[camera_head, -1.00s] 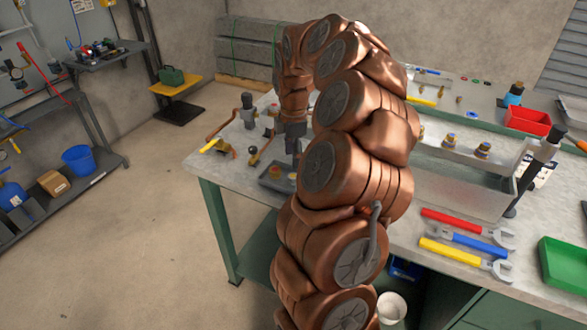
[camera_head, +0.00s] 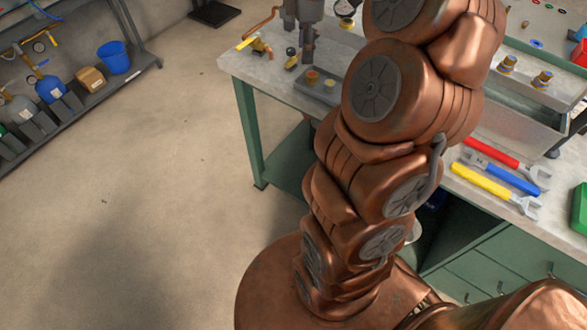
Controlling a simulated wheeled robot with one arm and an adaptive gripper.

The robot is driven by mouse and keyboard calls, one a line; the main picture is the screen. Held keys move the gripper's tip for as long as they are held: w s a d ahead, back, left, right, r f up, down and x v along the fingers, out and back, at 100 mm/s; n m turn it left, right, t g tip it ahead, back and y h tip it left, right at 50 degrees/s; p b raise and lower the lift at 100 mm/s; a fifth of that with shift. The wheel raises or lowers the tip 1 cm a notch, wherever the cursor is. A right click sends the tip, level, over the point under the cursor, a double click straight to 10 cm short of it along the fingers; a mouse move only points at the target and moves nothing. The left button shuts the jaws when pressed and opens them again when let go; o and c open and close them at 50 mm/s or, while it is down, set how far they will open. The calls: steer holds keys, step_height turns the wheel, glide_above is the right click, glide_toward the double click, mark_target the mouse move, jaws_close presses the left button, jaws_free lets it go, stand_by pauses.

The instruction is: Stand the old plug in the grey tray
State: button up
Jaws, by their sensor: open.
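The grey tray (camera_head: 327,97) lies on the bench top near its left end, partly hidden at the right by my arm. A small brass plug with a reddish top (camera_head: 312,77) appears to stand upright in the tray. A second, yellowish round piece (camera_head: 330,85) shows beside it, too small to make out. I cannot tell for sure which one is the old plug. My gripper (camera_head: 307,58) points down just behind the tray in the picture, open, with nothing visible between its fingers. Its upper part is cut off by the top edge.
Brass fittings with a yellow handle (camera_head: 258,45) lie left of my gripper. Red, blue and yellow wrenches (camera_head: 485,184) lie on the bench (camera_head: 455,160) at right. A metal trough with brass plugs (camera_head: 525,90) stands behind them. The floor at left is clear.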

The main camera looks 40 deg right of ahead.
steer(key=s+a+m, duration=0.2)
steer(key=s+a, duration=0.3)
steer(key=a, duration=0.3)
steer(key=s+a+m, duration=0.2)
steer(key=s+a, duration=0.3)
steer(key=a, duration=0.4)
steer(key=s+a+f+m+g, duration=0.1)
steer(key=s+a+f+m, duration=0.2)
steer(key=s, duration=0.4)
steer(key=s+a+f+m, duration=0.3)
steer(key=s+m, duration=0.1)
steer(key=s, duration=0.3)
steer(key=shift+s+f+g, duration=0.15)
steer(key=shift+s+g, duration=0.15)
steer(key=shift+g, duration=0.1)
step_height(320, 180, up, 2)
steer(key=shift+r+p, duration=0.1)
steer(key=shift+p, duration=0.9)
